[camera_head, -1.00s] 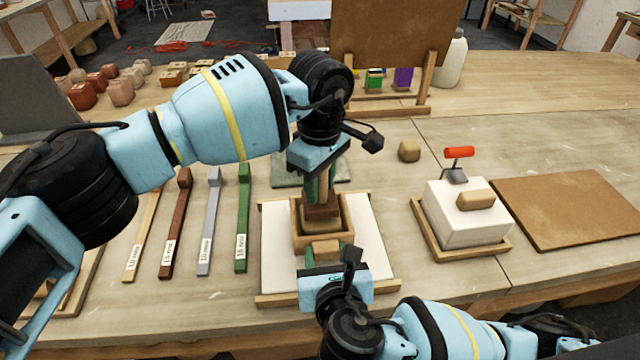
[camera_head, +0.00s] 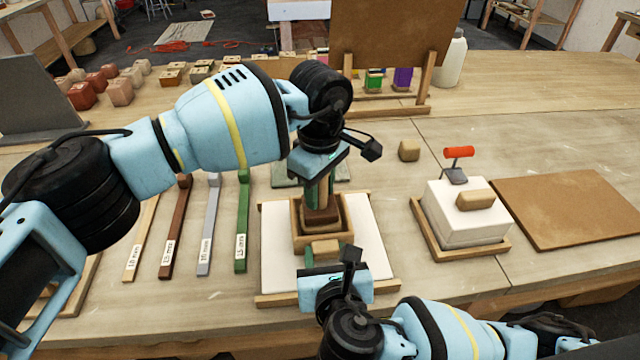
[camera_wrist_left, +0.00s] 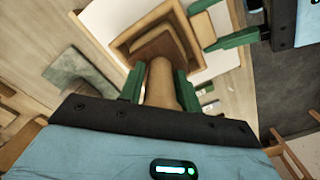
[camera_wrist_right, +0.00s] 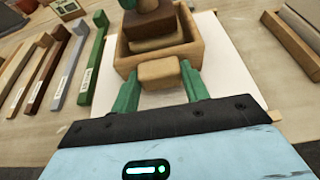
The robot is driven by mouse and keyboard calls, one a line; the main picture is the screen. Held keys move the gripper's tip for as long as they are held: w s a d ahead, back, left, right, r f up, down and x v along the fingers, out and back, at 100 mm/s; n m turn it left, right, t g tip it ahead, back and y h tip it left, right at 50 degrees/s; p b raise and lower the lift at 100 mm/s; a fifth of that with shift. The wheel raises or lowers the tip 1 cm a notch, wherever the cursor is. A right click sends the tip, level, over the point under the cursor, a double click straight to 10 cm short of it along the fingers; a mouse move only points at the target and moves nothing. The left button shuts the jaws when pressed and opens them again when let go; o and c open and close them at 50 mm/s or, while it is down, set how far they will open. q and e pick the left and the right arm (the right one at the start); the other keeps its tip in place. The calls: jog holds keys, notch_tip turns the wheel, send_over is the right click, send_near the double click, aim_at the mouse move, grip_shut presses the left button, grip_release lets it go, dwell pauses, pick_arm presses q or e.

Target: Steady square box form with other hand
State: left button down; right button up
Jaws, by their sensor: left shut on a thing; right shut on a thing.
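The square box form (camera_head: 297,232) is an open wooden frame standing on a white sheet (camera_head: 277,250). My left gripper (camera_head: 322,188) is shut on the upright wooden handle (camera_wrist_left: 162,85) of a tamper. The tamper's brown block (camera_head: 322,214) is inside the form, and it also shows in the right wrist view (camera_wrist_right: 158,28). How deep it sits is hidden. My right gripper (camera_wrist_right: 160,78) is shut on the light wooden block (camera_wrist_right: 158,71) at the form's near wall. The form also shows in the left wrist view (camera_wrist_left: 122,42).
Several labelled strips, among them a green one (camera_head: 243,225), lie to the left. A white block on a wooden tray (camera_head: 470,250) and a brown board (camera_head: 560,210) are to the right. A small tan lump (camera_head: 409,150) lies behind.

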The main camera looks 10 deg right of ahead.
pick_arm(q)
jog(key=shift+f, duration=0.2)
jog(key=shift+f, duration=0.15)
jog(key=shift+r, duration=1.15)
jog(key=shift+f, duration=1.1)
jog(key=shift+r, duration=1.1)
jog(key=shift+r, duration=0.1)
